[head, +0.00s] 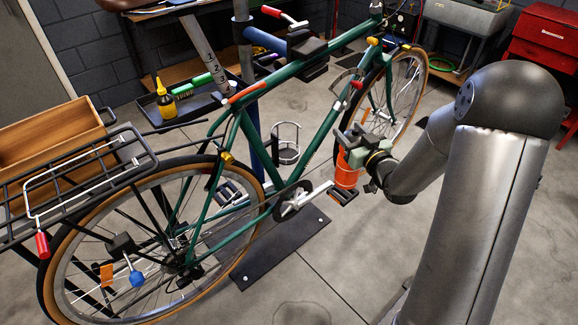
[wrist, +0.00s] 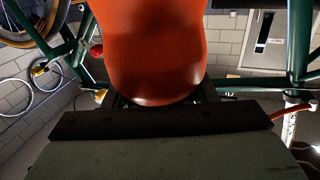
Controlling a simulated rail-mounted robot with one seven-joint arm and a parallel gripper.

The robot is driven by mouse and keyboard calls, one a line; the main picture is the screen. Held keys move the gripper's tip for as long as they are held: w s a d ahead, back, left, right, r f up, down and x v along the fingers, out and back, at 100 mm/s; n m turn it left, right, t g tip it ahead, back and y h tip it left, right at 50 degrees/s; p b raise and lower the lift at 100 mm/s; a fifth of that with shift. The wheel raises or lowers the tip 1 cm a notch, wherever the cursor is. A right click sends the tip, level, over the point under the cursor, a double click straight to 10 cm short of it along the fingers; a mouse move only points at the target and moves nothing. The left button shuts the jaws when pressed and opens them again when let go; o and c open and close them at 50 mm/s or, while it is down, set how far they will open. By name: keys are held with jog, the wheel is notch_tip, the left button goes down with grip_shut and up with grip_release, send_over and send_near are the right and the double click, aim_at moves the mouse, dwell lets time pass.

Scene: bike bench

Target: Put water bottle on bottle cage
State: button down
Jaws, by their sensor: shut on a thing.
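The orange water bottle (head: 346,173) is held in my gripper (head: 352,150), to the right of the bike's down tube and above the floor. In the wrist view the bottle (wrist: 155,45) fills the upper middle, between the dark fingers of my gripper (wrist: 158,98). The silver wire bottle cage (head: 287,151) is inside the green frame triangle, left of the down tube, and looks empty. The down tube lies between bottle and cage in the head view. The bottle's top is partly hidden by my gripper.
The green bike frame (head: 320,135) hangs on a stand with a dark floor plate (head: 280,247). The crank (head: 300,200) and a pedal are just below left of the bottle. A wooden crate (head: 50,135) is at the left rear rack.

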jog(key=s+a+r+n+g+y+b, duration=0.2)
jog(key=a+r+n+g+y+b, duration=0.15)
jog(key=a+b, duration=0.2)
jog(key=w+a+f+y, duration=0.1)
jog(key=w+a+f, duration=0.2)
jog(key=w+a, duration=0.9)
jog(key=shift+w+a, duration=0.3)
jog(key=shift+a, duration=0.4)
jog(key=shift+f+b, duration=0.15)
jog(key=shift+b, duration=0.15)
jog(key=shift+f, duration=0.15)
jog(key=c, duration=0.6)
grip_release()
